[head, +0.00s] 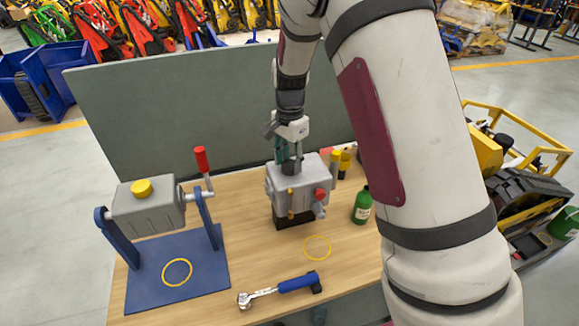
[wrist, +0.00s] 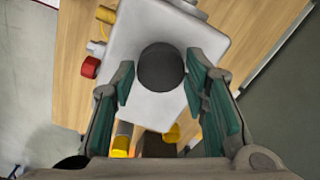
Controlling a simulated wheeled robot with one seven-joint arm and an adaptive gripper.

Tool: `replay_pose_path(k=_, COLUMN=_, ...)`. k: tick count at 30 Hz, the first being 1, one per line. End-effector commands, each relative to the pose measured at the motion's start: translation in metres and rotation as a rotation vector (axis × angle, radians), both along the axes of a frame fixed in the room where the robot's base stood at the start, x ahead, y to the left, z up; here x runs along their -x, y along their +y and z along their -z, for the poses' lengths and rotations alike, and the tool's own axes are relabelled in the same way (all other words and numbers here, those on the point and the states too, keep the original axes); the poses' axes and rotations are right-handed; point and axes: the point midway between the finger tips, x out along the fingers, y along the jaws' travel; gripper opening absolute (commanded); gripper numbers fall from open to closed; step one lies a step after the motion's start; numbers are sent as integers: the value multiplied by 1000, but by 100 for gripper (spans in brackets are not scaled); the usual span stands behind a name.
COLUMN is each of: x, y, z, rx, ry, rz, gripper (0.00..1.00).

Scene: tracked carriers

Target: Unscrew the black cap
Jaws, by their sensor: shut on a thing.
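The black cap (wrist: 161,67) is a dark round knob on top of a grey box-shaped housing (head: 298,187), which stands on the table in the head view. In the wrist view the light grey top of the housing (wrist: 180,28) lies under the cap. My gripper (head: 288,155) points straight down onto the housing top. Its two green-padded fingers are on either side of the cap and shut on it. In the head view the fingers largely hide the cap. The housing carries a red knob (head: 320,194) and small yellow fittings on its side.
A second grey housing with a yellow cap (head: 141,188) sits in a blue stand (head: 210,245) at left, with a red-handled crank (head: 201,160). A grey-green panel (head: 180,105) borders the table behind.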

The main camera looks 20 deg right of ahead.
Motion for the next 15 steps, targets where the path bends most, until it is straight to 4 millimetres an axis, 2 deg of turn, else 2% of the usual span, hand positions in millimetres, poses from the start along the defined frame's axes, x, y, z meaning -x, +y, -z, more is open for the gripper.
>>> replay_pose_path(k=7, x=-2, y=1, z=0, rx=-1, ry=-5, rz=-345, gripper=13)
replay_pose_path(k=15, x=-2, y=2, z=0, rx=-1, ry=-4, rz=-421, gripper=13)
